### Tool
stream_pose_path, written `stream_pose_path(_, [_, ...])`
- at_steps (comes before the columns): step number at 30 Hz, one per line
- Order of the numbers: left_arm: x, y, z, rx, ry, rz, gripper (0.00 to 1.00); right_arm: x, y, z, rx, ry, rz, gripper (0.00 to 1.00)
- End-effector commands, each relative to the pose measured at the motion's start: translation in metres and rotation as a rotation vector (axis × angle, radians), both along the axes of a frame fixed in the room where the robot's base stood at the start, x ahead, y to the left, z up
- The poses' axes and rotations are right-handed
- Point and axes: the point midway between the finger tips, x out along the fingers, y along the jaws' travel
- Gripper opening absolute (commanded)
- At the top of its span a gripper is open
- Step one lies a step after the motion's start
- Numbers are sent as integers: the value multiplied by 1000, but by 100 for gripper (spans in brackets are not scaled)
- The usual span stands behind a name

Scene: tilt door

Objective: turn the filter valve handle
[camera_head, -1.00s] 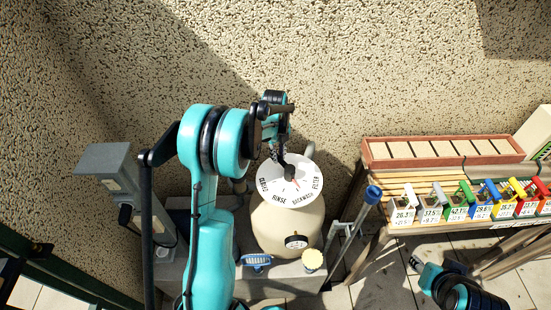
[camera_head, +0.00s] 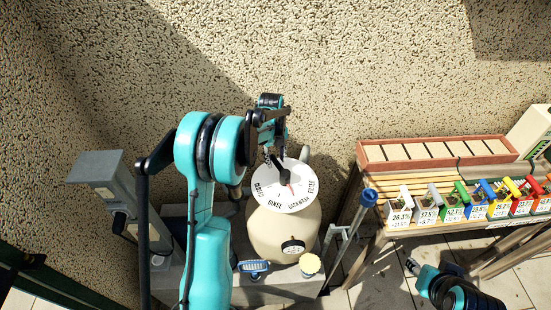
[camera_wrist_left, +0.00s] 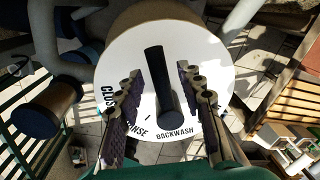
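The filter valve has a white dial (camera_head: 272,198) lettered CLOSED, RINSE, BACKWASH and FILTER, on top of a cream tank (camera_head: 280,232). Its black handle (camera_head: 285,177) lies across the dial; in the left wrist view the handle (camera_wrist_left: 158,75) runs nearly upright in the picture. My left gripper (camera_head: 274,160) is over the dial. In the left wrist view its fingers (camera_wrist_left: 160,85) are open, one on each side of the handle, with gaps showing between. My right gripper (camera_head: 412,266) is low at the right, away from the valve; its finger opening is too small to tell.
A wooden table (camera_head: 375,195) at the right carries a red-brown tray (camera_head: 362,155) and several colored labelled items. A blue-topped pole (camera_head: 368,197) stands between tank and table. A grey box on a post (camera_head: 97,167) is at the left. A textured wall (camera_head: 350,60) is behind.

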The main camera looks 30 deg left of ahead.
Motion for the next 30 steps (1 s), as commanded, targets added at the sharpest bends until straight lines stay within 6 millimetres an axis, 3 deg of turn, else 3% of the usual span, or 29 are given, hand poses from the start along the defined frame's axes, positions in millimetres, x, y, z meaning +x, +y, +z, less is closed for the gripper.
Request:
stream_pose_path(11, [-1,1,10,0,0,1,38,0,0,0,0,0,0,40])
stream_pose_path(24, [-5,4,98,0,0,1,38,0,0,0,0,0,0,40])
stream_pose_path(30, [-6,4,117,0,0,1,38,0,0,0,0,0,0,40])
